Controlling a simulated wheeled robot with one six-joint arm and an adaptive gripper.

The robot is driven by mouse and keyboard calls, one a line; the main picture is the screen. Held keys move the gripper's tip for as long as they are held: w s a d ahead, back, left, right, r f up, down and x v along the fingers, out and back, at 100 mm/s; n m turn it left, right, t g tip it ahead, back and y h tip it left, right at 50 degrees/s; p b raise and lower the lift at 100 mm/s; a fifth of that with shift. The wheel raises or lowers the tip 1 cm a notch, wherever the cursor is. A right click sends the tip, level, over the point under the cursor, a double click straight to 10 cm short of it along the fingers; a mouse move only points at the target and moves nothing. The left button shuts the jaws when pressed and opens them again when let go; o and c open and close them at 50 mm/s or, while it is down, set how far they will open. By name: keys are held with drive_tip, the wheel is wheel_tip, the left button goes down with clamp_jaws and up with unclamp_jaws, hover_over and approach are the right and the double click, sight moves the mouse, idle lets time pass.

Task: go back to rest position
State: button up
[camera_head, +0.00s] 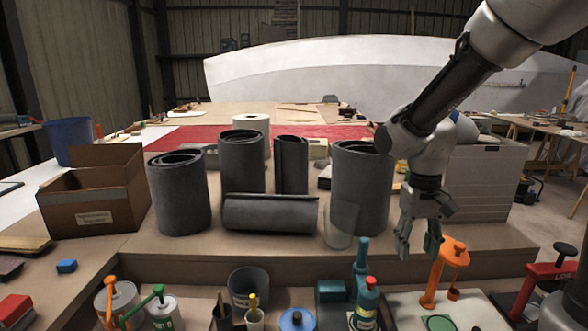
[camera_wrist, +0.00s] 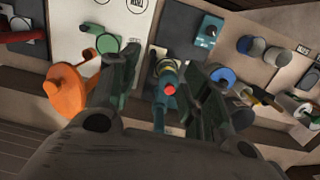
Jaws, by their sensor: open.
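My gripper (camera_head: 419,240) hangs at the end of my arm on the right of the head view, pointing down. It is above the front edge of the table, just right of a clear cylinder (camera_head: 341,225). In the wrist view my gripper (camera_wrist: 160,75) has its two fingers spread apart with nothing held between them. A teal bottle with a red cap (camera_wrist: 168,84) shows between the fingers, lower down on the shelf; it also shows in the head view (camera_head: 367,300).
Dark grey rolls (camera_head: 180,195) stand on the table (camera_head: 300,268), with one lying (camera_head: 270,213). A cardboard box (camera_head: 95,205) is at left, a grey box (camera_head: 480,180) at right. An orange tool (camera_head: 445,270) stands close to my gripper; a red one (camera_head: 540,285) is farther right.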

drive_tip(key=s+d+r+t, duration=0.5)
drive_tip(key=s+d+r, duration=0.4)
drive_tip(key=s+r, duration=0.3)
drive_tip(key=shift+s+d+r+t, duration=0.2)
drive_tip(key=shift+s+r+t, duration=0.05)
drive_tip(key=shift+r+t, duration=0.1)
idle(2.0)
